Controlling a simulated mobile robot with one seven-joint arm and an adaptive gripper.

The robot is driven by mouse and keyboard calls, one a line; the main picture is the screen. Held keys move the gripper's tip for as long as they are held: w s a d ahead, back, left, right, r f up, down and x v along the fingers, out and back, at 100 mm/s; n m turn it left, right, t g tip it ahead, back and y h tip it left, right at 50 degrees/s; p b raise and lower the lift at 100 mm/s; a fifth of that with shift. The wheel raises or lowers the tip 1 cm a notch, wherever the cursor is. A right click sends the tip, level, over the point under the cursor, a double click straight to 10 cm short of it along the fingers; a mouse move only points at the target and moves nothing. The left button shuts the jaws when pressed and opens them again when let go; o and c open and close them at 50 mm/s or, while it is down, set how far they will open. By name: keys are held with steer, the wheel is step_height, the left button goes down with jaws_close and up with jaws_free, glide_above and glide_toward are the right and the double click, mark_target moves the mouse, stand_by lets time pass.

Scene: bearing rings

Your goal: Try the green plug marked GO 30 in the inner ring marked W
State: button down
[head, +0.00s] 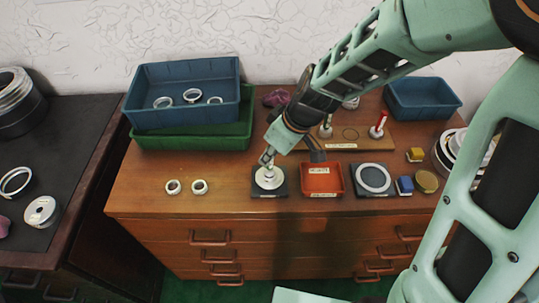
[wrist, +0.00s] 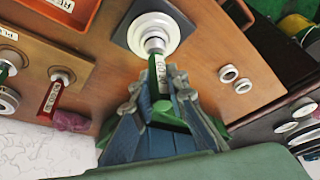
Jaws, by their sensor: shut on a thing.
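My gripper (head: 267,159) is shut on the green plug (wrist: 160,72), whose green handle carries a white label that I cannot read fully. The plug's silver end points down at a pale metal ring (wrist: 142,25) on a dark square pad (wrist: 178,20). The end appears at the ring's middle; I cannot tell how far inside it is. In the head view the ring (head: 270,181) and pad (head: 257,191) lie right under the gripper, which hides most of the plug. The letter W is not readable on any ring.
A red tray (head: 322,193) stands just right of the pad, then another dark pad with a ring (head: 373,178). Two small rings (head: 172,186) (head: 199,186) lie left. A wooden plug board (head: 350,145) with a red plug (head: 381,120) stands behind. Blue and green bins (head: 190,122) stand back left.

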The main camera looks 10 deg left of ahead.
steer(key=shift+r+p, duration=1.5)
steer(key=shift+r, duration=1.15)
